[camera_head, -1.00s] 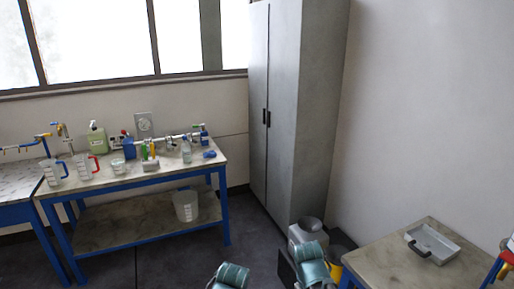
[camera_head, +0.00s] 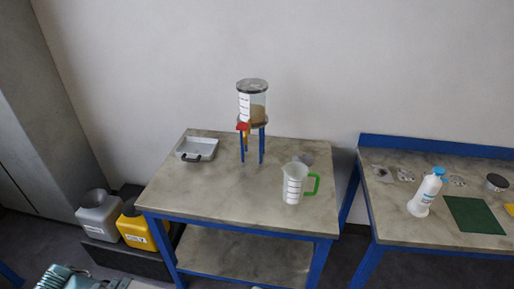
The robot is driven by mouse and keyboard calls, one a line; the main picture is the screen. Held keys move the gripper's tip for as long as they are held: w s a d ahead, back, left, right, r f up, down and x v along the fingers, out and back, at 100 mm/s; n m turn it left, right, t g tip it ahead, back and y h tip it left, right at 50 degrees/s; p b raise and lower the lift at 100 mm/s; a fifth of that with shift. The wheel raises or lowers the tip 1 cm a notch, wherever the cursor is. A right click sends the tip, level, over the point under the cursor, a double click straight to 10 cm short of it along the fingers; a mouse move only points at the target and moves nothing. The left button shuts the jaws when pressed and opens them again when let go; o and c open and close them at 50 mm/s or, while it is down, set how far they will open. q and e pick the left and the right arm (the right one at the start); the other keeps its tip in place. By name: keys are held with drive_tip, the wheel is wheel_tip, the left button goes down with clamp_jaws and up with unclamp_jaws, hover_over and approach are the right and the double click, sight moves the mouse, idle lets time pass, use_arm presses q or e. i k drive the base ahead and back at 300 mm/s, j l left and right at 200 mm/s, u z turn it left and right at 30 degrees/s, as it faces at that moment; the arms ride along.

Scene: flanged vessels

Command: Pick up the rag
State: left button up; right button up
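No thing in the view can be told for certain as a rag. A small yellow piece (camera_head: 510,209) is cut off by the right edge, on the right bench; I cannot tell whether it is cloth. A flat dark green square (camera_head: 474,215) lies on the same bench and looks like a mat.
The middle table (camera_head: 200,207) holds a clear vessel (camera_head: 252,103) on a blue stand, a grey tray (camera_head: 197,149) and a green-handled jug (camera_head: 294,183). The right bench (camera_head: 400,229) holds a white bottle (camera_head: 427,192). Grey (camera_head: 100,214) and yellow (camera_head: 135,224) containers stand left.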

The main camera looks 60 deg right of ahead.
sight(307, 160)
drive_tip(key=z, duration=2.45)
drive_tip(key=i+l+u, duration=0.1)
drive_tip(key=i, duration=0.3)
drive_tip(key=i+l+u, duration=0.1)
drive_tip(key=i, duration=0.3)
drive_tip(key=i+j, duration=0.35)
drive_tip(key=j, duration=0.15)
